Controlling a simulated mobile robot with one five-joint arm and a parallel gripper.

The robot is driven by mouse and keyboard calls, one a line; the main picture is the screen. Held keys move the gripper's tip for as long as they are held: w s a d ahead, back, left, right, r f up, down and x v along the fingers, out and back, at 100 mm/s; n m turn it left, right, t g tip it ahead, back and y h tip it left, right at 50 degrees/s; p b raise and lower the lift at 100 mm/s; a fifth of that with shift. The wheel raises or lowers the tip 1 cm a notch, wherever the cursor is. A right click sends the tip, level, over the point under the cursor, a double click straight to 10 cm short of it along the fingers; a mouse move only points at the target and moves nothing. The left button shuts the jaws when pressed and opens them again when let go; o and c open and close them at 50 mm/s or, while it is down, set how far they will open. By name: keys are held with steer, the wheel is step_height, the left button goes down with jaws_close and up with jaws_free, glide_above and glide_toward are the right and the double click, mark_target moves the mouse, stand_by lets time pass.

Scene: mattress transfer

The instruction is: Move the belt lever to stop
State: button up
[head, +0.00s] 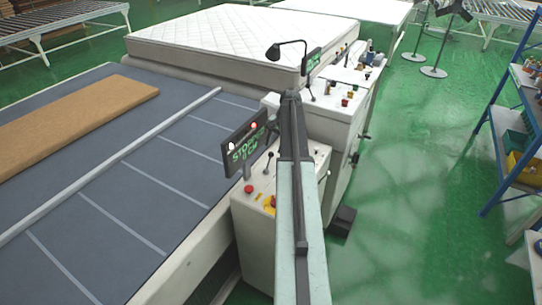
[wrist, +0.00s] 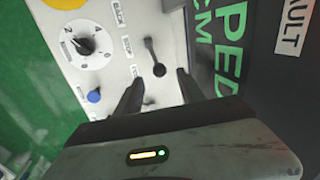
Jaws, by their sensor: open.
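The belt lever (wrist: 153,56) is a thin black lever on a white panel in the wrist view, with small labels beside it, one reading STOP. I cannot tell exactly which label it points at. My gripper (wrist: 159,77) is open, with one dark finger on each side of the lever's lower end, and nothing is gripped. Contact with the lever cannot be told. In the head view a black lever (head: 268,161) stands on the near console (head: 257,205), beside a display (head: 246,148) reading STOPPED and CM. My arm hides part of this console.
The display (wrist: 230,50) stands close right of my gripper. A dial (wrist: 85,44) and blue button (wrist: 94,96) are left of the lever. A grey belt (head: 120,200) carries a brown slab (head: 70,112); a white mattress (head: 225,42) lies beyond. Shelves (head: 520,130) stand right, past clear green floor.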

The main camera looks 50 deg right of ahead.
mark_target(271, 154)
steer(key=b+x, duration=0.6)
steer(key=x, duration=0.1)
steer(key=shift+r, duration=0.1)
jaws_close()
stand_by(1.1)
